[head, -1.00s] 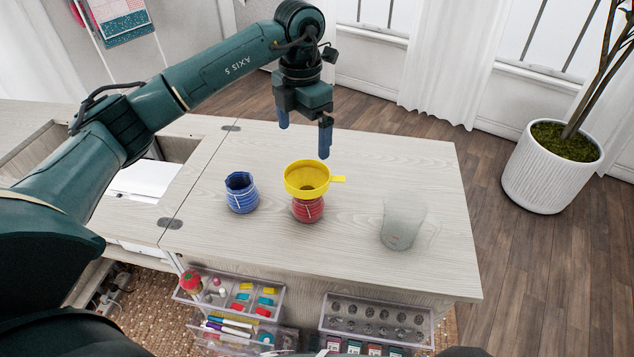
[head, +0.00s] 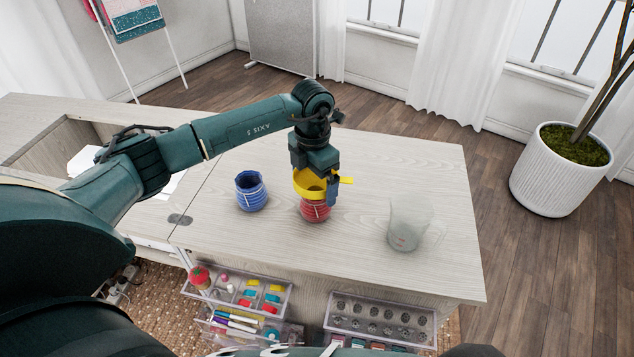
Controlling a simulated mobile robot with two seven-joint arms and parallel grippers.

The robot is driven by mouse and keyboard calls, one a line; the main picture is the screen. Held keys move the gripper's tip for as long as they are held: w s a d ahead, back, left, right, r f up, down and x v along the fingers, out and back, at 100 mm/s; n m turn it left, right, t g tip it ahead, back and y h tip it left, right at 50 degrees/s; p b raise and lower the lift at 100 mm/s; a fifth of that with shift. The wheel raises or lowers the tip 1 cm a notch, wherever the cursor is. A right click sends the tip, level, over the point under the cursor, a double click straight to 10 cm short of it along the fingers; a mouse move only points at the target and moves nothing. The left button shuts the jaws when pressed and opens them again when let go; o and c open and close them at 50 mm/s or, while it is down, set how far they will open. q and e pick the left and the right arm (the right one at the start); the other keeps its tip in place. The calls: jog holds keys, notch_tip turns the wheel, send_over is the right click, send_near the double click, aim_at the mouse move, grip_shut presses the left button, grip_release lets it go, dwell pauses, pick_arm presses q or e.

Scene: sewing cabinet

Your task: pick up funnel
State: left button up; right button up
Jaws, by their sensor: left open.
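The yellow funnel (head: 308,186) sits in the mouth of a red ribbed jar (head: 316,211) on the cabinet top, its small tab pointing right. My left gripper (head: 318,188) is at the funnel, coming down from above and behind it. One blue fingertip shows at the funnel's right side, near the tab; the other finger is hidden. The jaws are open, and I cannot tell whether they touch the funnel. My right gripper is not in view.
A blue ribbed jar (head: 251,191) stands left of the red one. A clear measuring cup (head: 408,228) stands to the right. Clear trays of sewing supplies (head: 240,290) hang at the cabinet's front edge. The far right of the cabinet top (head: 445,185) is bare.

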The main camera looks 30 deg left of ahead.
pick_arm(q)
jog(key=c, duration=0.7)
